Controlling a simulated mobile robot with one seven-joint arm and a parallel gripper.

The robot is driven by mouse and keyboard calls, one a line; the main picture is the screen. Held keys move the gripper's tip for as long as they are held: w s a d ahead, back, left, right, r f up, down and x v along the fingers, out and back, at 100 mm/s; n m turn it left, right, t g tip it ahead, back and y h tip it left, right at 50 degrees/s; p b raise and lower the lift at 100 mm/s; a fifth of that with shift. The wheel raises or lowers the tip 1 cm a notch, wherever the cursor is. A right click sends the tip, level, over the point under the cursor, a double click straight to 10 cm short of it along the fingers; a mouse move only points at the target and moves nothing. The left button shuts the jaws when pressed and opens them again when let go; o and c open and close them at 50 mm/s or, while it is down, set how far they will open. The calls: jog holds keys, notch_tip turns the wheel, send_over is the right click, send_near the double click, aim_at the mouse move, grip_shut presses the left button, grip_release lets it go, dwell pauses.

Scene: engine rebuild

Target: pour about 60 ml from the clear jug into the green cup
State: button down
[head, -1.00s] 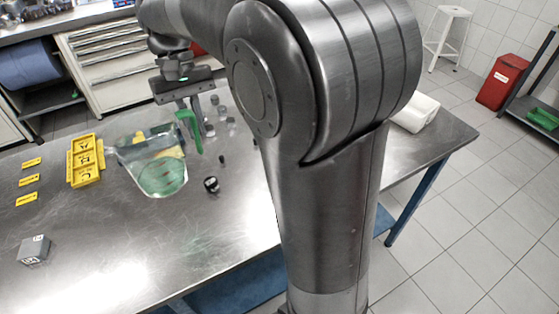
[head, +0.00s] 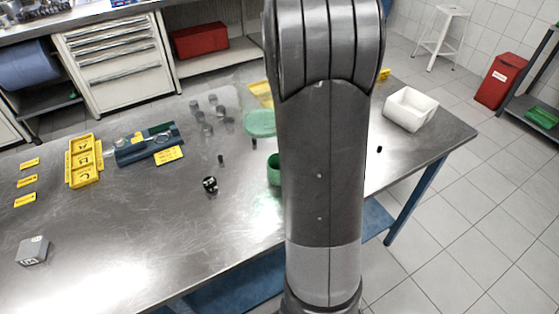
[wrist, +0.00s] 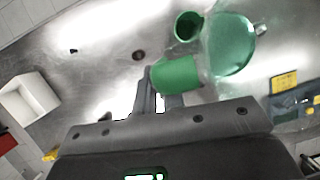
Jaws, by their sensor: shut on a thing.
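The clear jug (head: 261,123) shows left of my arm in the head view, with green in it. In the wrist view the jug (wrist: 232,48) is at upper right, and its green handle (wrist: 177,75) is at my gripper (wrist: 160,97). My gripper is shut on the handle; my arm hides it in the head view. The green cup (wrist: 188,26) is open-topped and beside the jug in the wrist view. In the head view the cup (head: 273,170) stands on the table, partly hidden by my arm. I cannot tell how far the jug tilts.
A yellow lettered tray (head: 71,165), a blue tool tray (head: 128,154) and a black-and-white cylinder (head: 210,184) lie left. Small grey cylinders (head: 207,128) stand near the jug. A white bin (head: 410,108) is at right. The front middle of the table is clear.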

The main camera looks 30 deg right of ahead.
jog(key=s+d+m, duration=0.1)
jog(key=s+d, duration=0.3)
jog(key=d, duration=0.5)
jog(key=s+d, duration=0.4)
jog(key=d, duration=0.5)
notch_tip(320, 180, down, 8)
jog(key=shift+f, duration=0.25)
jog(key=shift+a+r, duration=0.1)
jog(key=shift+a, duration=0.1)
